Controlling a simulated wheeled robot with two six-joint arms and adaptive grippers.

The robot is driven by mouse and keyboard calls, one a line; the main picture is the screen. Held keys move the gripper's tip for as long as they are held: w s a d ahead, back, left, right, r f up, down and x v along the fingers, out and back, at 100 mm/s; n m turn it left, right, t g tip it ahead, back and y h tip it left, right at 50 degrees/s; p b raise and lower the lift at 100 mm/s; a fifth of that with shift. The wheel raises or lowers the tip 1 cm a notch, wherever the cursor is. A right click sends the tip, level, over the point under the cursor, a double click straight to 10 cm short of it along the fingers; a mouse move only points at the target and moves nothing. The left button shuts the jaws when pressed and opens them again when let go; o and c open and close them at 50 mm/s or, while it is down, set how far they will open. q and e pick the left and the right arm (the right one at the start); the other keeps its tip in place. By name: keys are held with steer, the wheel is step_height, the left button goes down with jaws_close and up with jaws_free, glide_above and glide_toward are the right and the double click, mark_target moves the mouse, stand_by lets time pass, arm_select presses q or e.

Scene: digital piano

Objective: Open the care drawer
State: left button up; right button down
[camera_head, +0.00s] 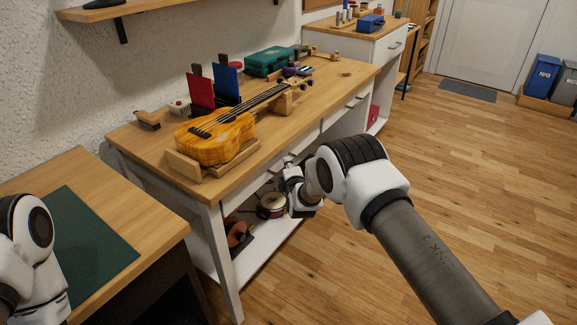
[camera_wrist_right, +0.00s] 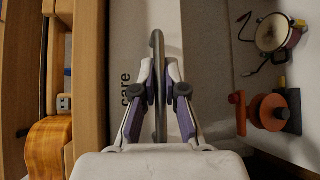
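The care drawer (camera_wrist_right: 131,35) has a white front with the word "care" in dark letters, seen sideways in the right wrist view. Its grey bar handle (camera_wrist_right: 158,45) runs between the fingers of my right gripper (camera_wrist_right: 159,75). The fingers are close in on both sides of the bar and look shut on it. In the head view my right gripper (camera_head: 283,165) is at the workbench front, and my arm hides much of it and the drawer. The drawer looks flush, though its edges are mostly hidden. My left arm shows at lower left; its gripper is out of view.
The workbench (camera_head: 335,82) carries a ukulele (camera_head: 215,137) on a wooden cradle. A lower shelf holds spools (camera_head: 270,205) under the drawers. A side table with a green mat (camera_head: 85,250) is at left. The floor at right is clear.

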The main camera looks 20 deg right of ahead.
steer(key=s+d+p, duration=0.6)
steer(key=s+d, duration=0.2)
steer(key=s, duration=0.3)
steer(key=s+d+p, duration=0.6)
steer(key=s+d, duration=0.3)
steer(key=s, duration=0.1)
steer(key=shift+s+p, duration=0.3)
steer(key=shift+s, duration=0.1)
steer(key=c, duration=1.2)
jaws_free()
steer(key=s, duration=0.4)
steer(key=s+a+r, duration=0.1)
steer(key=s, duration=0.6)
steer(key=shift+s+a+r, duration=0.35)
